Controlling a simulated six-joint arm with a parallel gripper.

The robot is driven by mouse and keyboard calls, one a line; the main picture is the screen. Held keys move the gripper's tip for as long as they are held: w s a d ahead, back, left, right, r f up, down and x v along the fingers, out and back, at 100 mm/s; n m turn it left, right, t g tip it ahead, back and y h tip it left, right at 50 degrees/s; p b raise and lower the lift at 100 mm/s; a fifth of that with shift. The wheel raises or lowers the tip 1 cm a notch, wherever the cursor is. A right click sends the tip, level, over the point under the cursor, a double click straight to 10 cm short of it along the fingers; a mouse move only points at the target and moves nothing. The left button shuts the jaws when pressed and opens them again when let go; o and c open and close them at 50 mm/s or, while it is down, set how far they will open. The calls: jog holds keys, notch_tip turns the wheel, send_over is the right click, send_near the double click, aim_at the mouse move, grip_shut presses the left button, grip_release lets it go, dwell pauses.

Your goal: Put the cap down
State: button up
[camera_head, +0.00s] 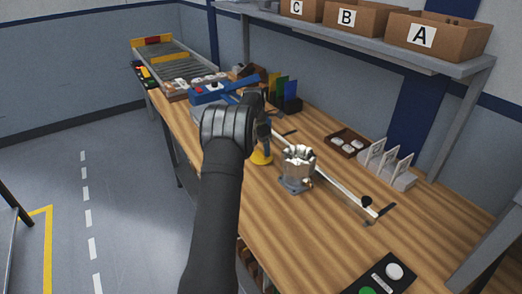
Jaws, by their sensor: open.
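A grey machined housing (295,183) with a flanged foot stands upright near the middle of the workbench. A shiny silvery piece (298,154) shows at its top; it may be the cap, but it is too small to tell whether it is seated. My gripper (264,132) is just left of and behind the housing, partly hidden by my dark wrist. It is open, with nothing clearly seen between its fingers. A yellow flared object (261,156) stands directly below it on the bench; I cannot tell whether they touch.
A long metal bar (342,190) runs beside the housing. A brown tray (346,142) and a rack of white cards (392,170) stand to the right. A blue device (212,92) is behind left. A black button panel (380,276) is in front.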

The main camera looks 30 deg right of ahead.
aim_at(258, 158)
notch_tip(258, 158, up, 10)
jog(key=a, duration=0.1)
jog(key=shift+f, duration=0.2)
jog(key=shift+a, duration=0.1)
jog(key=f, duration=0.4)
jog(key=d+f, duration=0.1)
jog(key=f, duration=0.7)
jog(key=shift+d, duration=0.2)
jog(key=shift+w+d+r, duration=0.1)
jog(key=shift+r, duration=2.05)
jog(key=shift+f, duration=0.1)
